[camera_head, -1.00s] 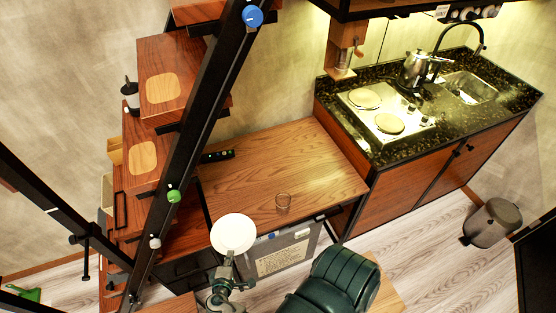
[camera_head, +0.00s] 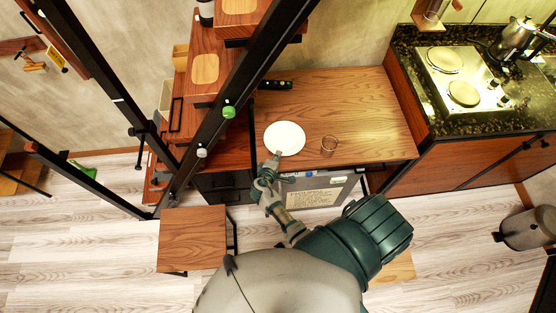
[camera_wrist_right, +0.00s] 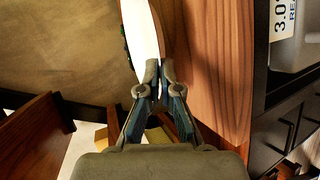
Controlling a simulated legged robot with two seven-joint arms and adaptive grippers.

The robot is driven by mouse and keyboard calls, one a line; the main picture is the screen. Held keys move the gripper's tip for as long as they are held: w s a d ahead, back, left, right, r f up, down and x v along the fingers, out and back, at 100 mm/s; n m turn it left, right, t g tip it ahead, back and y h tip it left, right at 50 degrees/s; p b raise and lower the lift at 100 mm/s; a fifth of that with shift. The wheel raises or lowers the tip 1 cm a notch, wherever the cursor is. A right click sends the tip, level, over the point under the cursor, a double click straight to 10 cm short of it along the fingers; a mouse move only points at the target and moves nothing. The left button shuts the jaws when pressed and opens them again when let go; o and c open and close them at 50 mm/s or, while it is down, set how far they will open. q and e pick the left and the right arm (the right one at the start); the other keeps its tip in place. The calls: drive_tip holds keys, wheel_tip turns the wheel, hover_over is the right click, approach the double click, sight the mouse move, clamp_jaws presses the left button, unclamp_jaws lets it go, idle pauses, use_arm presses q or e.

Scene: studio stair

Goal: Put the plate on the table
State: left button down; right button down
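The white round plate (camera_head: 285,137) shows over the front left part of the wooden table (camera_head: 345,100) in the head view. My right gripper (camera_head: 276,156) is at the plate's near edge. In the right wrist view, the fingers of my right gripper (camera_wrist_right: 157,80) are closed on the rim of the plate (camera_wrist_right: 142,30), which is seen nearly edge-on beside the wooden tabletop (camera_wrist_right: 222,60). I cannot tell whether the plate touches the table. My left gripper is not in view.
A black stair beam (camera_head: 235,95) rises left of the table. A wooden stool (camera_head: 193,238) stands at the lower left.

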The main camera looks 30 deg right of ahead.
drive_tip(key=f+b, duration=0.3)
drive_tip(key=shift+a+f, duration=0.2)
drive_tip(key=shift+r, duration=0.1)
drive_tip(key=c, duration=1.6)
unclamp_jaws()
drive_tip(key=shift+s+d, duration=0.1)
drive_tip(key=shift+d, duration=0.15)
drive_tip(key=v, duration=1.2)
drive_tip(key=shift+a, duration=0.15)
